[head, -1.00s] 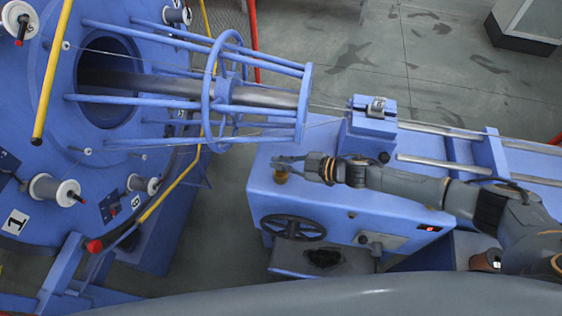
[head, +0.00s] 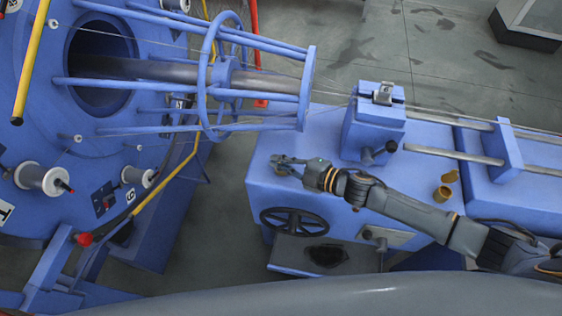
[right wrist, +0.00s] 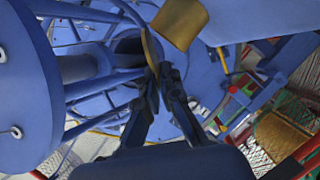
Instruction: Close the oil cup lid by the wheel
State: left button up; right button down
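The black handwheel (head: 293,222) is on the front of the blue machine housing. The oil cup by the wheel is a small brass cup; in the head view it is mostly hidden under my right gripper (head: 277,164). In the right wrist view the brass cup (right wrist: 181,22) shows at the top, with its lid (right wrist: 150,46) seen as a thin curved brass edge standing beside it. The fingertips (right wrist: 160,74) are slightly parted, right at the lid's lower end; I cannot tell whether they touch it. My left gripper is not in view.
A second brass oil cup (head: 443,194) stands farther right with its lid (head: 451,177) raised. A blue clamp block (head: 374,132) with a dark knob stands behind my right arm. The blue strander cage (head: 308,88) is at upper left. Grey floor is free behind.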

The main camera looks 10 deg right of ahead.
jog(key=shift+s+f+n+t+b, duration=0.2)
jog(key=shift+f+n+t+b, duration=0.2)
jog(key=shift+n+b, duration=0.35)
jog(key=c, duration=1.5)
grip_release()
jog(key=shift+c, duration=0.2)
jog(key=shift+s+d, duration=0.2)
jog(key=v, duration=1.1)
jog(key=shift+d, duration=0.15)
jog(key=shift+s+r, duration=0.1)
